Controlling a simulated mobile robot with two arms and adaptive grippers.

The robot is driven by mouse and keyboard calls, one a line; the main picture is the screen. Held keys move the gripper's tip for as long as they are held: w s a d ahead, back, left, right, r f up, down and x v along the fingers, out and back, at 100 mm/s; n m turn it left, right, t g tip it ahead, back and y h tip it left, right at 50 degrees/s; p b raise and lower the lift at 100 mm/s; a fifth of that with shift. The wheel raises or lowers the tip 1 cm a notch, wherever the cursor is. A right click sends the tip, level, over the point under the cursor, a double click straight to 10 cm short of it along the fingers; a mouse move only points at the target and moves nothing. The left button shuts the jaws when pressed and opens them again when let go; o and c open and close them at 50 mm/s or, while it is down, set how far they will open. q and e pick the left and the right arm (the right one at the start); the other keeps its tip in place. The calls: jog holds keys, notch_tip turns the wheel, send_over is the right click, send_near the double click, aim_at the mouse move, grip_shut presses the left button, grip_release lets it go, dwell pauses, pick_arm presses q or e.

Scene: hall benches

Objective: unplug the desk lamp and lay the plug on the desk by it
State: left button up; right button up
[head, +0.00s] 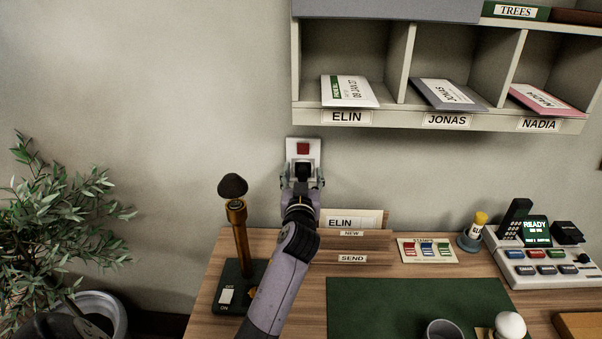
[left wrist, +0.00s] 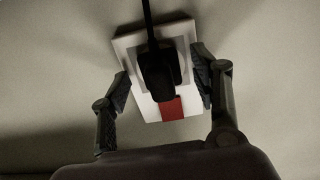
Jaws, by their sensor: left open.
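The black plug (head: 304,169) sits in the white wall socket (head: 317,153), which has a red square switch above the plug. In the left wrist view the plug (left wrist: 158,76) is in the socket plate (left wrist: 127,42), with its black cord running up the picture. My left gripper (head: 302,182) is at the socket. Its open fingers (left wrist: 162,84) stand on either side of the plug, with gaps between. The desk lamp (head: 239,235) has a brass stem, a dark top and a dark base with an on/off switch. It stands left of my arm. My right gripper is not in view.
A wooden letter rack (head: 378,250) stands behind my forearm. Pigeonholes (head: 562,124) with letters hang on the wall. A green desk mat (head: 400,306), stamps card (head: 427,250), cup and console (head: 545,262) occupy the desk. A plant (head: 60,215) is at left. Bare wood shows around the lamp base.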

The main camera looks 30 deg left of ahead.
aim_at(303, 177)
pick_arm(q)
jog(key=shift+c, duration=0.3)
grip_shut()
dwell(0.3)
jog(key=shift+s+d, duration=0.1)
jog(key=shift+v, duration=2.85)
